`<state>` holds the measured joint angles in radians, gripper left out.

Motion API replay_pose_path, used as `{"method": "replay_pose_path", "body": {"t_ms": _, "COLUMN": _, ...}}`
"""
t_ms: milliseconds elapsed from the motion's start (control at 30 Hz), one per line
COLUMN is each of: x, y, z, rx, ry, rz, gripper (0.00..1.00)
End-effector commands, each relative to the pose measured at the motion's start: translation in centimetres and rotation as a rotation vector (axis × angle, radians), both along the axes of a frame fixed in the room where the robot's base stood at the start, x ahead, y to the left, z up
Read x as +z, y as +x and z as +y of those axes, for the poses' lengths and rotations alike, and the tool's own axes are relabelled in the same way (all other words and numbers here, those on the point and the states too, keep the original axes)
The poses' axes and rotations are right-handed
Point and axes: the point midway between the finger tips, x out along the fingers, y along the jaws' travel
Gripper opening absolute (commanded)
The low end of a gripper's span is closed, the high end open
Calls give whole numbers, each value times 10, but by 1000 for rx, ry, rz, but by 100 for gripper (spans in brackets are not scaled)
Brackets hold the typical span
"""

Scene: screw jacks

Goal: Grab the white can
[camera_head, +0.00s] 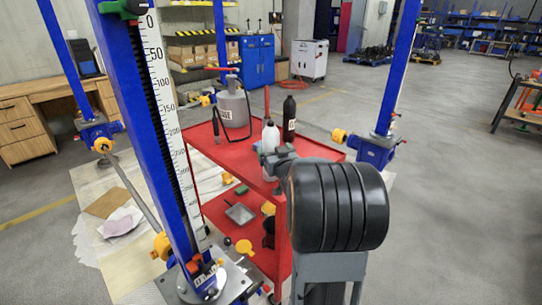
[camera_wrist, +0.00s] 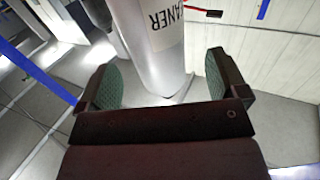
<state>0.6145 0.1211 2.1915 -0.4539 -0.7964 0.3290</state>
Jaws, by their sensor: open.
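The white can (camera_head: 270,136) stands upright on the top shelf of the red cart (camera_head: 225,149), partly hidden behind my gripper (camera_head: 277,160) in the head view. In the wrist view the can (camera_wrist: 152,45) is a pale cylinder with a dark-lettered label, its readable part ending in "ANER". It lies between the two green-padded fingers of my gripper (camera_wrist: 160,80), with a gap on each side. My gripper is open and holds nothing. I cannot tell how far the can reaches in depth between the pads.
A black bottle (camera_head: 289,118) stands just behind and right of the can. A large grey canister (camera_head: 233,108) with a hose stands further left on the cart. A blue post with a scale (camera_head: 165,120) rises at the left, and another blue post (camera_head: 398,70) at the right.

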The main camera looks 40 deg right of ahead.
Motion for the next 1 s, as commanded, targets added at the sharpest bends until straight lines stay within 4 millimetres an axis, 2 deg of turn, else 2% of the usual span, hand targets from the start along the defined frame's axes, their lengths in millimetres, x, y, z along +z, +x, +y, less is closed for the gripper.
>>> {"method": "replay_pose_path", "body": {"t_ms": 100, "x": 0, "y": 17, "z": -7, "rx": 1, "ry": 1, "rz": 2, "gripper": 92}}
{"method": "replay_pose_path", "body": {"t_ms": 300, "x": 0, "y": 36, "z": -13, "rx": 1, "ry": 1, "rz": 2, "gripper": 92}}
{"method": "replay_pose_path", "body": {"t_ms": 633, "x": 0, "y": 39, "z": -15, "rx": 0, "ry": 0, "rz": 1, "gripper": 91}}
{"method": "replay_pose_path", "body": {"t_ms": 1000, "x": 0, "y": 39, "z": -15, "rx": 0, "ry": 0, "rz": 1, "gripper": 56}}
